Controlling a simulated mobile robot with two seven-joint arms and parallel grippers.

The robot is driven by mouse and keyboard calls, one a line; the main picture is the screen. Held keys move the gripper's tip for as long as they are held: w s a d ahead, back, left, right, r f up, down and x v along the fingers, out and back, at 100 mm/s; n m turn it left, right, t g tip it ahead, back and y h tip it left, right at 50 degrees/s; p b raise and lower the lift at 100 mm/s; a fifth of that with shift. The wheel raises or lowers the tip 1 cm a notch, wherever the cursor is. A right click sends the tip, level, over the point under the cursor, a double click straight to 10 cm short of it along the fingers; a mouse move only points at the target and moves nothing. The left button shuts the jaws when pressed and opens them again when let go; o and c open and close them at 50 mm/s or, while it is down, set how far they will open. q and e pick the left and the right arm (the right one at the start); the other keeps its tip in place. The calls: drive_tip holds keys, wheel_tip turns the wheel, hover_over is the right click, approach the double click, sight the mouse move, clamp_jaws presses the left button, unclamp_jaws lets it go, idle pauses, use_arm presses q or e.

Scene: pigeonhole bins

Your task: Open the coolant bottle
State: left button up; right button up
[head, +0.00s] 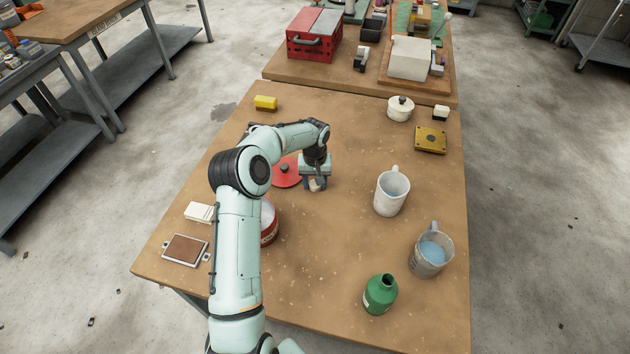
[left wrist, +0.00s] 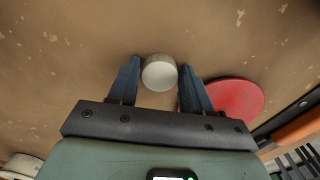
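The green bottle (head: 380,295) stands upright near the front right of the table. Its neck is bare, with a dark opening on top. My left gripper (head: 316,184) is low over the middle of the table, away from the bottle, pointing down. In the left wrist view a round white cap (left wrist: 160,73) sits between its two fingers (left wrist: 160,80), which appear to touch it on both sides. Whether the cap rests on the table is hard to tell. My right gripper is not in view.
A red lid (head: 285,173) lies beside the gripper, and a red tin (head: 268,224) is partly hidden by my arm. A white mug (head: 391,194) and a grey jug (head: 431,254) with blue liquid stand on the right. The table between gripper and bottle is clear.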

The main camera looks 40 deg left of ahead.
use_arm(q)
drive_tip(key=shift+o, duration=0.6)
wheel_tip(320, 180, up, 12)
drive_tip(key=shift+r+p, duration=0.15)
drive_tip(key=shift+p, duration=0.25)
